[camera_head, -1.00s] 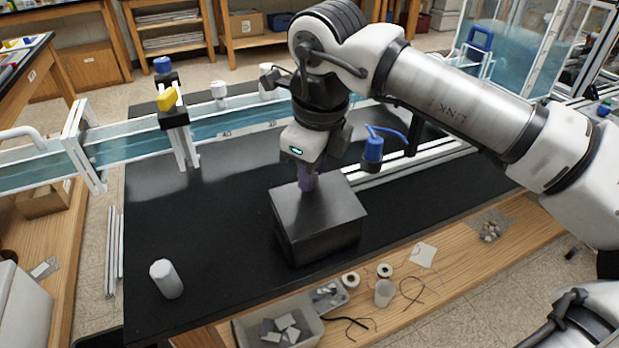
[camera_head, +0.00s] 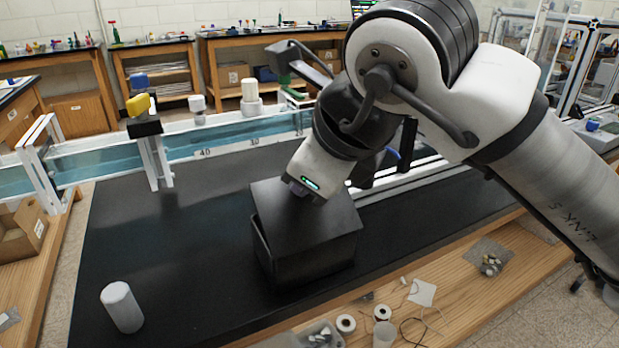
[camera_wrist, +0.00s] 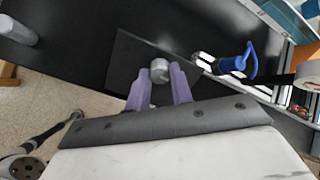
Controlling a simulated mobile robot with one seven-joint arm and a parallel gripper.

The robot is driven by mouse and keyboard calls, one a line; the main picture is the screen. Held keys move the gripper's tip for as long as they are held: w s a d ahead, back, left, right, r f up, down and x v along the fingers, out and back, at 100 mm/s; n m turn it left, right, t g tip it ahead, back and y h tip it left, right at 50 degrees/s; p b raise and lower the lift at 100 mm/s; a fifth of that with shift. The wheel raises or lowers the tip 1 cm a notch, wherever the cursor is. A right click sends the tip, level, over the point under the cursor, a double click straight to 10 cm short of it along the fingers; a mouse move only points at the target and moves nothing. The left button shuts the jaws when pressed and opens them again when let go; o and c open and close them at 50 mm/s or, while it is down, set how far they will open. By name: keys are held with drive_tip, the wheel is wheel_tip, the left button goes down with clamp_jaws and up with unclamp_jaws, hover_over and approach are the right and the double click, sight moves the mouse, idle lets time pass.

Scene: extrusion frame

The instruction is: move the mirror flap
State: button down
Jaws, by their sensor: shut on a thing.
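A black box (camera_head: 308,262) stands on the black table top, with a flat dark flap (camera_head: 325,222) as its lid. The flap sits slightly raised and tilted, with a narrow gap at the box's left rim. I take this lid to be the mirror flap; no mirror face shows. My gripper (camera_head: 298,190) is at the flap's back edge, its fingertips mostly hidden in the head view. In the wrist view the purple fingers (camera_wrist: 159,80) close around a small grey knob (camera_wrist: 160,67) on the dark flap (camera_wrist: 128,60).
A white cylinder (camera_head: 122,307) stands at the table's front left. A long water channel (camera_head: 100,160) runs behind, with a yellow-topped clamp stand (camera_head: 150,140). A blue fitting (camera_wrist: 240,62) is near the gripper. Spools (camera_head: 346,324) lie on the front wooden ledge.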

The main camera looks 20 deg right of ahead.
drive_tip(key=c, duration=1.2)
unclamp_jaws()
drive_tip(key=shift+r, duration=0.15)
